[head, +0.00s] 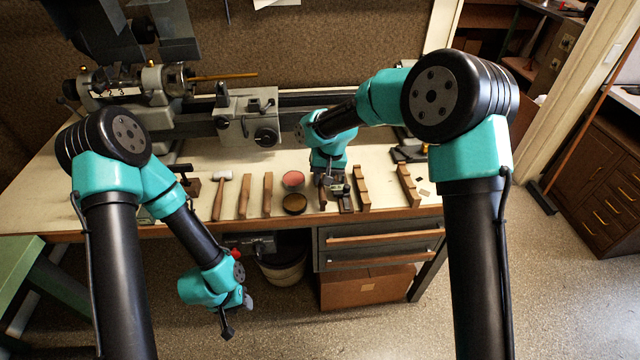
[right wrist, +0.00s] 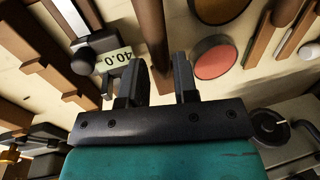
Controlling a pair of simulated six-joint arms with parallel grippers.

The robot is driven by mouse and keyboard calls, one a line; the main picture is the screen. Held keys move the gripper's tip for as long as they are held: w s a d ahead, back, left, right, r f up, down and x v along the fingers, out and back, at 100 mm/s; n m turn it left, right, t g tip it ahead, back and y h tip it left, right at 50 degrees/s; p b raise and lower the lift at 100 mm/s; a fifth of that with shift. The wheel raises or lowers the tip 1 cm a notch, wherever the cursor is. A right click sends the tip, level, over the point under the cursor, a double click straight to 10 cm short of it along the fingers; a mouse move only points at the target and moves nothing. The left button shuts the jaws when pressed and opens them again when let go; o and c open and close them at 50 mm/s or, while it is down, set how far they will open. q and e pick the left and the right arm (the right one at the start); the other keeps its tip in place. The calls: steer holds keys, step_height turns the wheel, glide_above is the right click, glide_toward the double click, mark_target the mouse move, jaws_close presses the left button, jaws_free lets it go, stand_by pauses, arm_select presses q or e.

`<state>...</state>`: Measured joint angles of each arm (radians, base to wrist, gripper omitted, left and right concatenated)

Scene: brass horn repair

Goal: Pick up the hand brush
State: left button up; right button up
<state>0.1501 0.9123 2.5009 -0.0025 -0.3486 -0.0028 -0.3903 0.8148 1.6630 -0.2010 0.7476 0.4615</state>
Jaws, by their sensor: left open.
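My left gripper (head: 238,316) hangs in front of the bench, below its top, open and empty. In the head view my right gripper is over the middle of the bench, largely hidden by its own wrist. In the right wrist view my right gripper (right wrist: 158,82) has its two fingers apart. A slim brown wooden handle (right wrist: 150,32) lies below, lined up with the gap between them. It also shows in the head view (head: 322,197). It may be the hand brush; its far end is hidden, and I cannot tell whether the fingers touch it.
A red tin (head: 293,179) and a dark tin (head: 294,203) lie left of the handle. A small tool with a number label (right wrist: 113,60) is close beside it. Stepped wooden blocks (head: 362,195) stand to the right. A mallet (head: 219,200) lies further left.

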mark_target(319, 189)
steer(key=f, duration=0.2)
steer(key=a+f, duration=0.1)
steer(key=f, duration=0.2)
stand_by(0.4)
jaws_close()
